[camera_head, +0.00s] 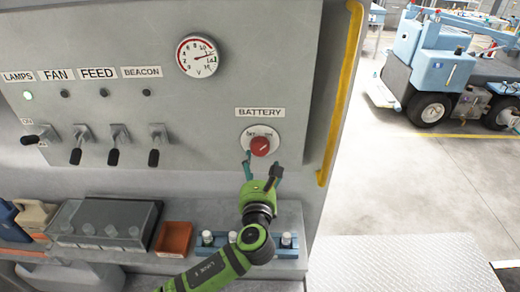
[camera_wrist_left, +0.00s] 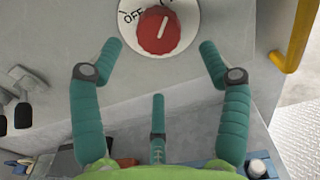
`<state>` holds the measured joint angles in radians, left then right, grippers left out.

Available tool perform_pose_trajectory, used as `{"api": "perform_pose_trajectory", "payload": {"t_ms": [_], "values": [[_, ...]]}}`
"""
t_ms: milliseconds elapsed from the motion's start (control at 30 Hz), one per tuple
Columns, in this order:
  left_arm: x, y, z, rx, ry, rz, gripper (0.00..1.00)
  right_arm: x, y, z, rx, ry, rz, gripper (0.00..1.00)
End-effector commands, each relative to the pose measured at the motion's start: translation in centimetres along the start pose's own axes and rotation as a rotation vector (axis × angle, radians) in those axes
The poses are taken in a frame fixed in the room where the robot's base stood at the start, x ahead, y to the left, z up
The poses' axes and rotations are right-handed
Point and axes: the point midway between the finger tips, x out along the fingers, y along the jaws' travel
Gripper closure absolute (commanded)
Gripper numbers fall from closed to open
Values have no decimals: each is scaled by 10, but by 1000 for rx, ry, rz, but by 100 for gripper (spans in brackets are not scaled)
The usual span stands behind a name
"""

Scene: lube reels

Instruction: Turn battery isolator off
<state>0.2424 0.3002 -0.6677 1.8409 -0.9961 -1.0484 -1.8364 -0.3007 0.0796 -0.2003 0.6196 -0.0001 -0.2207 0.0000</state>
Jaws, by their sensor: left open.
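The battery isolator is a red round knob (camera_head: 260,146) on a white round plate, under the BATTERY label (camera_head: 259,113) on the grey panel. In the left wrist view the knob (camera_wrist_left: 158,31) sits at the top, with OFF printed to its left; its white pointer line leans up and right, away from OFF. My left gripper (camera_head: 262,165) is just below and in front of the knob, its fingers spread. In the left wrist view the open fingers (camera_wrist_left: 158,48) reach up on either side below the knob, with no contact visible. My right gripper is not in view.
Toggle switches (camera_head: 113,145) and a gauge (camera_head: 197,56) are on the panel left of the knob. A yellow handrail (camera_head: 342,90) runs along the panel's right edge. Below, a ledge holds an orange tray (camera_head: 173,238) and a blue rack (camera_head: 287,243).

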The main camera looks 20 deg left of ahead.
Motion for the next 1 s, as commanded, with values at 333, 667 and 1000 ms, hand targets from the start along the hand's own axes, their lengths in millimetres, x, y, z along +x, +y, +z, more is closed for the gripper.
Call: {"api": "perform_pose_trajectory", "payload": {"t_ms": [333, 667, 1000], "values": [[39, -3, 8, 54, -23, -5, 24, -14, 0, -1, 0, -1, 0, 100], [71, -3, 6, 49, -19, -7, 24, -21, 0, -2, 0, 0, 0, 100], [73, -3, 5, 48, -19, -7, 40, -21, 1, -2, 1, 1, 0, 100]]}}
